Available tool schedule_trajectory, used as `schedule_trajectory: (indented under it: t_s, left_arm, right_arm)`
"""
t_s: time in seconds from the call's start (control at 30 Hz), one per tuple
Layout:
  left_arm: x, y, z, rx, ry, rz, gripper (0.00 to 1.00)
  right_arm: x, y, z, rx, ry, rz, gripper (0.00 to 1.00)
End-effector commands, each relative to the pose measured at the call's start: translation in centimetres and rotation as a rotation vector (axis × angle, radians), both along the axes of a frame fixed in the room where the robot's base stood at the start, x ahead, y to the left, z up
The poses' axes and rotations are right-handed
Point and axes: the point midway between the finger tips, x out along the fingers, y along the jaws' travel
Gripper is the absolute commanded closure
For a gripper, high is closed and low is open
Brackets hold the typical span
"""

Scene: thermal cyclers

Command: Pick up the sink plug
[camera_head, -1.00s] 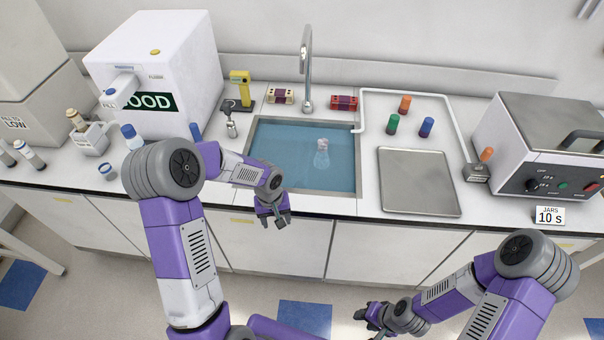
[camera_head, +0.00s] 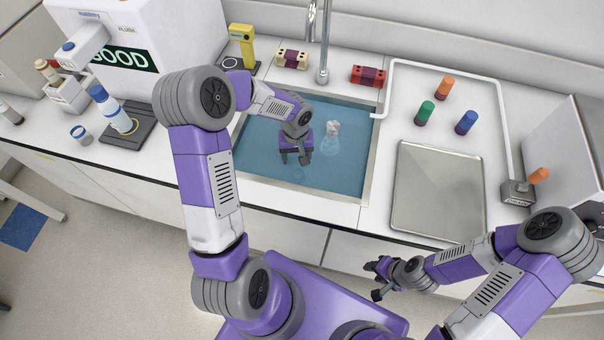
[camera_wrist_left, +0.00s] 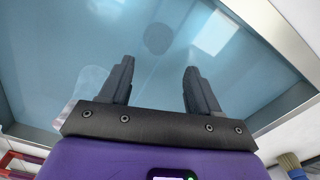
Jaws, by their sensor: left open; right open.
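A blue water-filled sink (camera_head: 345,181) is set in the counter. In the left wrist view a dark round disc (camera_wrist_left: 157,38) shows faintly under the water, beyond my fingertips; it looks like the sink plug. I cannot make it out clearly in the head view. My left gripper (camera_head: 297,159) is over the sink, open and empty, pointing down; in the left wrist view its two fingers (camera_wrist_left: 153,72) stand apart with nothing between them. My right gripper (camera_head: 374,280) is open and empty in front of the counter, low and to the right.
A clear flask with a pale top (camera_head: 332,129) is in the sink, close right of my left gripper. The tap (camera_head: 323,60) stands behind the sink. A bottle (camera_head: 112,110) stands left.

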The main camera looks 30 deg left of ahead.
Motion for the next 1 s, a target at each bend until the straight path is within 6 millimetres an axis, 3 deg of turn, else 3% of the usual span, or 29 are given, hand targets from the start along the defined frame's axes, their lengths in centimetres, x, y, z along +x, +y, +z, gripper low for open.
schedule_trajectory:
  t_s: [0.03,0.13,0.47,0.7,1.0]
  left_arm:
    - [0.0,0.0,-1.3,0.0,0.0,0.0,0.38]
    - [0.0,0.0,-2.0,0.0,0.0,0.0,0.38]
    - [-0.1,0.0,-5.1,-0.002,0.003,-0.001,0.38]
    - [-0.5,-0.2,-8.7,-0.002,0.003,-0.001,0.38]
    - [-0.4,-0.1,-9.6,-0.001,-0.001,0.0,0.38]
  right_arm:
    - [0.0,0.0,-1.3,0.0,-0.001,0.0,0.57]
    - [0.1,0.0,-2.0,0.0,-0.001,0.0,0.57]
    - [0.1,0.0,-2.6,0.0,-0.002,-0.001,0.57]
    - [0.1,0.0,-3.3,0.0,-0.002,-0.001,0.57]
    - [0.1,0.0,-3.4,0.0,-0.002,-0.001,0.57]
